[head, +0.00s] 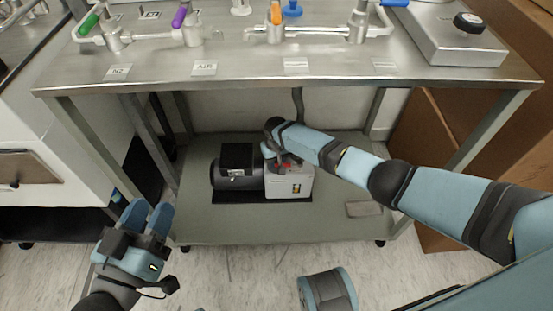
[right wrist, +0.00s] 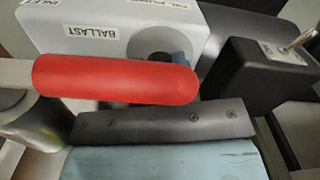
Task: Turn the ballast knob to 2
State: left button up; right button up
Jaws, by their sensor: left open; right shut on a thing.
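The vacuum pump (head: 290,183) stands on the lower shelf, with a black motor half at left and a light grey body at right. In the right wrist view its face carries a "BALLAST" label (right wrist: 90,32). Beside it is the round ballast knob (right wrist: 150,62), mostly hidden; its setting cannot be read. My right gripper (head: 270,150) is at the pump. In its wrist view a blue fingertip (right wrist: 181,62) is against the knob, and the gripper is shut on it. My left gripper (head: 149,217) is open and empty, left of the shelf's front edge.
A red handle (right wrist: 115,80) crosses close before the right wrist camera. A black box with a metal toggle switch (right wrist: 300,40) is to the right. The steel tabletop (head: 260,68) lies above the lower shelf (head: 225,228). A small flat plate (head: 364,209) lies right of the pump.

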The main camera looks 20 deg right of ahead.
aim_at(276, 162)
jog(key=o, duration=0.9)
jog(key=shift+o, duration=0.2)
pick_arm(q)
notch_tip(276, 162, up, 6)
jog(key=t+p, duration=0.2)
jog(key=p, duration=0.3)
pick_arm(e)
notch_tip(276, 162, up, 9)
jog(key=shift+r, duration=0.1)
pick_arm(q)
jog(key=f, duration=0.1)
jog(key=a+f+g+y+p, duration=0.1)
jog(key=f, duration=0.1)
jog(key=a+f+g+y, duration=0.1)
jog(key=f, duration=0.1)
jog(key=shift+n+p, duration=0.3)
jog(key=shift+p, duration=0.05)
pick_arm(e)
notch_tip(276, 162, up, 5)
jog(key=shift+f, duration=0.15)
